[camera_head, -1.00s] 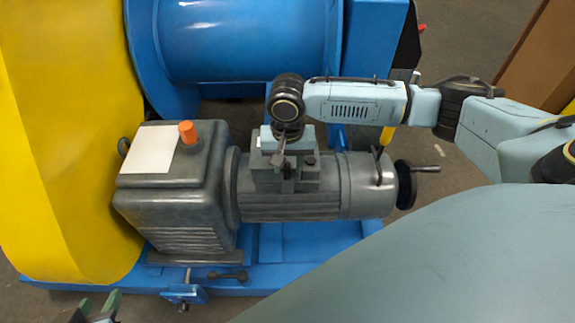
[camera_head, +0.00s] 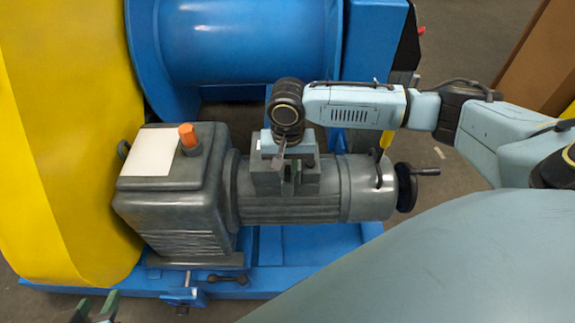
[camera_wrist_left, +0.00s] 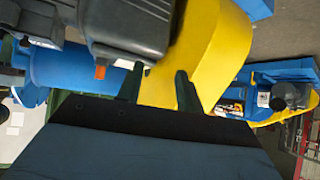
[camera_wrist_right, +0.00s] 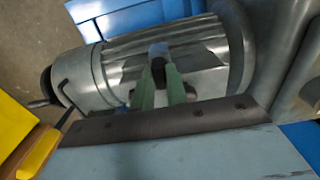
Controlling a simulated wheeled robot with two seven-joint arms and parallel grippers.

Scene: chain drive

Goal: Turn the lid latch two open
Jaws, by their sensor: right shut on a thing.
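The grey terminal box (camera_head: 309,180) sits on the ribbed grey motor (camera_head: 290,205). My right gripper (camera_head: 289,176) points down over the box from above. In the right wrist view its green fingers (camera_wrist_right: 160,88) are closed around a small dark piece (camera_wrist_right: 158,66), apparently a lid latch on the motor. The fingers and wrist hide most of it, so its turn angle cannot be told. My left gripper (camera_head: 96,307) is at the lower left edge, away from the motor. In the left wrist view its fingers (camera_wrist_left: 159,88) are apart with nothing between them.
A grey gearbox with an orange cap (camera_head: 188,138) stands left of the motor, beside the large yellow guard (camera_head: 50,150). A blue drum (camera_head: 245,40) is behind. A black handwheel (camera_head: 406,187) with a crank is at the motor's right end. Blue base rails (camera_head: 290,258) run below.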

